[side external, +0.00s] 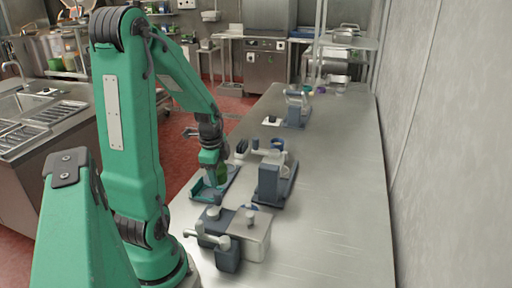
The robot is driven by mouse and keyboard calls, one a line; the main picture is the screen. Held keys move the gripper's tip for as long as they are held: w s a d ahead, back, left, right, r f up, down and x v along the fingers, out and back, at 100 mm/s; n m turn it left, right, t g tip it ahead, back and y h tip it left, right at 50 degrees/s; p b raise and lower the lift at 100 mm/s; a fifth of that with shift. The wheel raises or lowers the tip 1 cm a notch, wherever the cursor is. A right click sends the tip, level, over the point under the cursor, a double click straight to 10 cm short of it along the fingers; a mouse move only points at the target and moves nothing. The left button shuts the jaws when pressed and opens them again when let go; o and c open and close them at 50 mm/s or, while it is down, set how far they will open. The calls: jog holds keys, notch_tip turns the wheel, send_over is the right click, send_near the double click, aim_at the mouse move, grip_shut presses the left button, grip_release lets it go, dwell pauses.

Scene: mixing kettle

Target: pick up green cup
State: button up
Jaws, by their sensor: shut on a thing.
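My gripper (214,168) points down over the near left part of the steel table. It is shut on the green cup (221,175), of which only a small green patch shows below the gripper. The rest of the cup is hidden by the gripper. The cup is at a low blue-grey tray (204,196); I cannot tell whether it touches the tray.
A blue-grey device (271,182) stands just right of the gripper. Another device with a pale box (252,235) stands in front. A third device (297,108) is farther back. The right side of the steel table (335,200) is clear, beside a grey wall.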

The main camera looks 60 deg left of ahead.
jog(key=w+d+r, duration=0.2)
jog(key=d+r, duration=0.2)
jog(key=d, duration=0.3)
jog(key=shift+w+r, duration=0.3)
dwell(0.3)
jog(key=s+a+f+n, duration=0.2)
jog(key=a+n, duration=0.1)
jog(key=a, duration=0.2)
jog(key=s+a+f+n+g+h, duration=0.1)
jog(key=s+a+f+n, duration=0.1)
jog(key=a, duration=0.3)
jog(key=shift+s+a+n+h, duration=0.25)
jog(key=shift+a+n+h, duration=0.1)
jog(key=shift+n, duration=0.15)
jog(key=shift+f, duration=0.1)
jog(key=shift+f, duration=2.8)
jog(key=shift+s+f, duration=0.1)
jog(key=shift+f, duration=0.65)
dwell(0.3)
